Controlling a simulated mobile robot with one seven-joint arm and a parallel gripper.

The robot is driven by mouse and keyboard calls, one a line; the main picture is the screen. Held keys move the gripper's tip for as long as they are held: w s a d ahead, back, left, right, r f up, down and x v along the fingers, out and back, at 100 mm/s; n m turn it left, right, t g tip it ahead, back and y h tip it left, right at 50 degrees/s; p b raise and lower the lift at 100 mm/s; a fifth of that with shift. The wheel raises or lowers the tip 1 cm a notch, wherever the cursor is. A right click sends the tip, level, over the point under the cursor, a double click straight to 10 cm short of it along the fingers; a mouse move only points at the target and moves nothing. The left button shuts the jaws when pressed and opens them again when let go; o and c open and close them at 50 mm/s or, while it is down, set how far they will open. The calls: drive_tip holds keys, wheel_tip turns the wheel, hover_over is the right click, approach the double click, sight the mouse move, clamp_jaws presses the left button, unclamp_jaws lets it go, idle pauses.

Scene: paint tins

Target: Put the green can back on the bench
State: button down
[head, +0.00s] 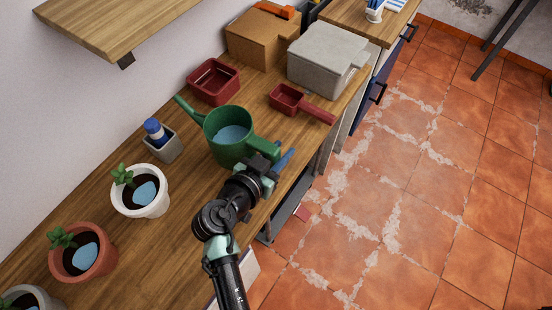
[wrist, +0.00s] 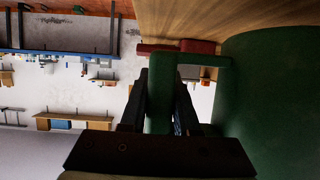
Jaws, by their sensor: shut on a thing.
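The green can (head: 232,147), a watering can with a spout to the upper left and pale blue water inside, is upright over the wooden bench (head: 208,212). I cannot tell whether its base touches the bench. My gripper (head: 264,166) is at its handle, on the side nearest the bench's front edge. In the wrist view my gripper (wrist: 160,105) is shut on the green handle, which passes between the two fingers. The can's body (wrist: 270,100) fills the right of that view. The can's underside is hidden.
A red tray (head: 213,83) and a red scoop (head: 290,100) lie beyond the can. A cardboard box (head: 262,38) and a grey box (head: 325,55) stand further back. A grey holder (head: 165,145) and potted plants (head: 140,190) stand to the left. A shelf (head: 110,28) overhangs.

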wheel_tip(320, 180, down, 4)
drive_tip(key=shift+r+b, duration=0.1)
drive_tip(key=shift+b, duration=0.2)
drive_tip(key=shift+s+f, duration=0.1)
drive_tip(key=shift+f, duration=0.1)
drive_tip(key=c, duration=0.9)
unclamp_jaws()
drive_tip(key=shift+f, duration=0.15)
drive_tip(key=shift+c, duration=0.2)
drive_tip(key=o, duration=0.3)
